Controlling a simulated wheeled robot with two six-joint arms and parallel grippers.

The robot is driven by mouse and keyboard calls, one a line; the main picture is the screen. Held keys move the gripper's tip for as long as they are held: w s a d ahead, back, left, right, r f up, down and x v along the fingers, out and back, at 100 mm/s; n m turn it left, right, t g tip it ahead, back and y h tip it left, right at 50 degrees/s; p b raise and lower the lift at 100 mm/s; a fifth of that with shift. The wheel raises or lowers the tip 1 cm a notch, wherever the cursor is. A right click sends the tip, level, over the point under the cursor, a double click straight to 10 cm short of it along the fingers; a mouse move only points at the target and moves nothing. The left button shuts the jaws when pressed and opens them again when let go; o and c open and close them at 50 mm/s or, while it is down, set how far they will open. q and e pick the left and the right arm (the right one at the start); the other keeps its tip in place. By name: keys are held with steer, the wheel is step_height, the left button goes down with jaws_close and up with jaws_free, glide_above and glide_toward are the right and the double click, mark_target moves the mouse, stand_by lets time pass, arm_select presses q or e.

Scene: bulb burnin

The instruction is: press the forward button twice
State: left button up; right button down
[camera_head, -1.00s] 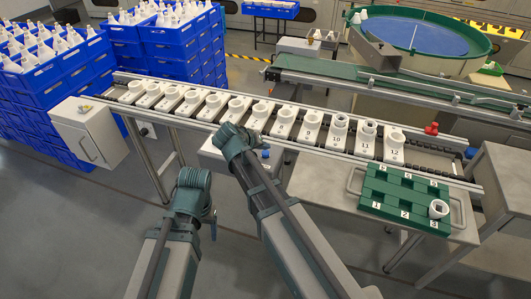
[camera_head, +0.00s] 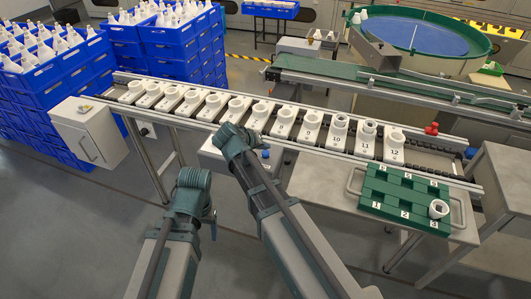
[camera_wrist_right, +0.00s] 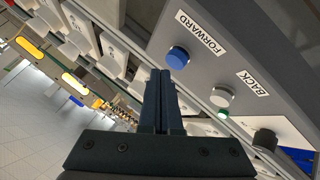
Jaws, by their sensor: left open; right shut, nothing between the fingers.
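The forward button is a blue round button (camera_wrist_right: 178,57) beside the label FORWARD on a grey control panel (camera_wrist_right: 240,45) in the right wrist view. My right gripper (camera_wrist_right: 160,76) is shut and empty, its fingertips just below and left of the blue button in the picture; I cannot tell whether they touch it. In the head view my right gripper (camera_head: 236,146) is at the front of the conveyor, beside a small blue spot (camera_head: 265,154); its fingers are mostly hidden by the arm. My left gripper (camera_head: 211,219) hangs lower left, away from the panel, its fingers hard to make out.
A pale button (camera_wrist_right: 221,96) labelled BACK and a dark knob (camera_wrist_right: 265,139) are on the same panel. Numbered white carriers (camera_head: 283,124) line the conveyor. A green tray (camera_head: 393,198) with one white piece (camera_head: 438,209) lies at the right. Blue crates (camera_head: 180,50) stand behind.

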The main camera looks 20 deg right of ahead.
mark_target(264, 155)
steer(key=shift+f, duration=0.15)
steer(key=shift+f+b, duration=0.25)
steer(key=shift+b, duration=0.1)
steer(key=shift+f+b, duration=0.5)
stand_by(0.5)
steer(key=shift+r, duration=0.15)
steer(key=shift+r+p, duration=0.8)
steer(key=shift+p, duration=0.1)
step_height(264, 155, up, 5)
steer(key=p, duration=0.5)
